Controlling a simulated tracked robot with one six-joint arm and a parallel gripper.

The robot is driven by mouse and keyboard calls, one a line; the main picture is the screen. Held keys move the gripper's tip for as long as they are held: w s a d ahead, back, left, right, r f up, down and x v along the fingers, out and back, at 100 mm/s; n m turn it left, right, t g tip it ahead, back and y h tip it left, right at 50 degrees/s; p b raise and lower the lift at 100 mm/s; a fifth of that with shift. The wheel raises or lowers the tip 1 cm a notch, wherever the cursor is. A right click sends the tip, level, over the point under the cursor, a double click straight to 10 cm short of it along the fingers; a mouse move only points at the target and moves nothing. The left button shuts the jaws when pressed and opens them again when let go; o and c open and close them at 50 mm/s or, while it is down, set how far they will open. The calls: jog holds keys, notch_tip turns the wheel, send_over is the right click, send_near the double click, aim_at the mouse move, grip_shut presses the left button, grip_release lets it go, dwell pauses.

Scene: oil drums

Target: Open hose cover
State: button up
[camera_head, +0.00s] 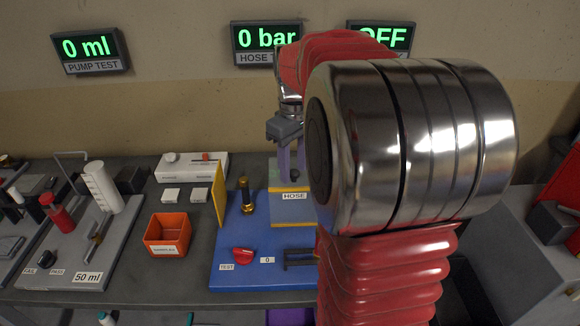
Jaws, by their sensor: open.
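The blue test board (236,268) lies on the bench in the middle. On it stands a box with a HOSE label (293,196), with a grey face and yellow edges. A thin yellow panel (220,195) stands upright at the board's left edge; I cannot tell whether it is the hose cover. My gripper (292,172) is open at the top of the HOSE box, over a purple-grey part. Its fingers are small and partly hidden, so contact is unclear. My arm hides the right side of the box and board.
A brass fitting (246,196), a red TEST knob (243,255) and a black bracket (299,258) are on the board. Wall displays (267,43) hang behind.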

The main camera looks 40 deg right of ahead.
notch_tip(320, 180, up, 14)
jog(key=shift+f, duration=0.2)
dwell(0.4)
dwell(0.5)
jog(key=a+f+m+t, duration=0.2)
jog(key=a+f+m, duration=0.15)
jog(key=f, duration=0.35)
jog(key=s+a+f+t, duration=0.1)
jog(key=s+a+f, duration=0.1)
jog(key=s+a, duration=0.4)
jog(key=s+a+f+n+t, duration=0.1)
jog(key=s+a+f+t, duration=0.1)
jog(key=s+a, duration=0.5)
jog(key=a+f, duration=0.1)
jog(key=a, duration=0.5)
jog(key=shift+s+a+f+t, duration=0.15)
jog(key=shift+s+f+t, duration=0.15)
jog(key=shift+f, duration=0.05)
jog(key=shift+n, duration=0.25)
dwell(0.5)
